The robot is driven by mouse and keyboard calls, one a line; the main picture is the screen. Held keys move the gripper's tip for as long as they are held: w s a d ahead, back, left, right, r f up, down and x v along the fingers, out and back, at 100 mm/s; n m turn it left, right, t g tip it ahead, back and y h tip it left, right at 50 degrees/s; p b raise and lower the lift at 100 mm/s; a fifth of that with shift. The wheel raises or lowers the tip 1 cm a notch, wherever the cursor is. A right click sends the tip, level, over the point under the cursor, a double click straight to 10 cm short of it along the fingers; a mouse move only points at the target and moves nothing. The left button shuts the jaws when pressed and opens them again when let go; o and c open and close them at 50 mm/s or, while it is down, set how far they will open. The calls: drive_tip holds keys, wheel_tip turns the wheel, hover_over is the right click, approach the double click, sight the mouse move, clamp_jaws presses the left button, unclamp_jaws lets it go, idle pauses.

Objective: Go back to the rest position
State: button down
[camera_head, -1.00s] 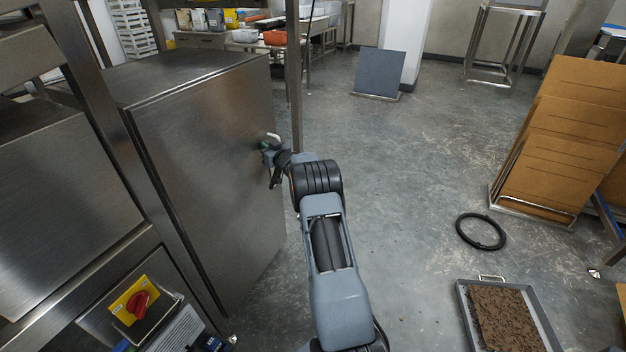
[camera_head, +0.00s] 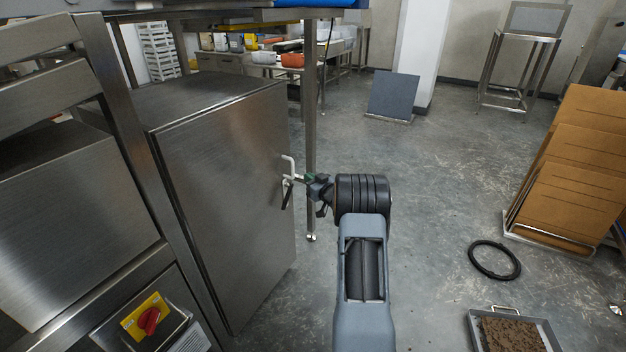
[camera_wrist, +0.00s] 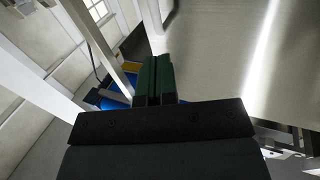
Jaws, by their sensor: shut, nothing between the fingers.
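A steel post (camera_head: 310,130) stands just behind my gripper. A red rotary switch on a yellow plate (camera_head: 148,320) is at lower left. A black ring (camera_head: 495,260), a tray of brown material (camera_head: 545,328) and brown boards (camera_head: 575,160) are on the right. Open floor lies between.

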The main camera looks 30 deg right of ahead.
drive_tip(key=s+d+f+m+g+h, duration=0.2)
drive_tip(key=s+d+f+g+h, duration=0.2)
drive_tip(key=f, duration=0.3)
drive_tip(key=s+a+m+g+h+p, duration=0.1)
drive_tip(key=s+m+g+p, duration=0.15)
drive_tip(key=s+g, duration=0.3)
drive_tip(key=s+a+r+n+g+y+p, duration=0.1)
drive_tip(key=s+a+r+p, duration=0.6)
drive_tip(key=a+r, duration=0.3)
drive_tip(key=s+a+r+n+g+y+p, duration=0.1)
drive_tip(key=s+a+r+p, duration=0.6)
drive_tip(key=r, duration=0.8)
drive_tip(key=s+a+r+n+g+y+p, duration=0.1)
drive_tip(key=s+a+r+p, duration=0.6)
drive_tip(key=a, duration=0.8)
drive_tip(key=s+r+n+g, duration=0.1)
drive_tip(key=s+r+g, duration=0.1)
drive_tip(key=r, duration=0.3)
drive_tip(key=shift+s+a+r+y, duration=0.15)
drive_tip(key=shift+s+a+y, duration=0.2)
drive_tip(key=shift+s, duration=0.4)
drive_tip(key=shift+d, duration=0.1)
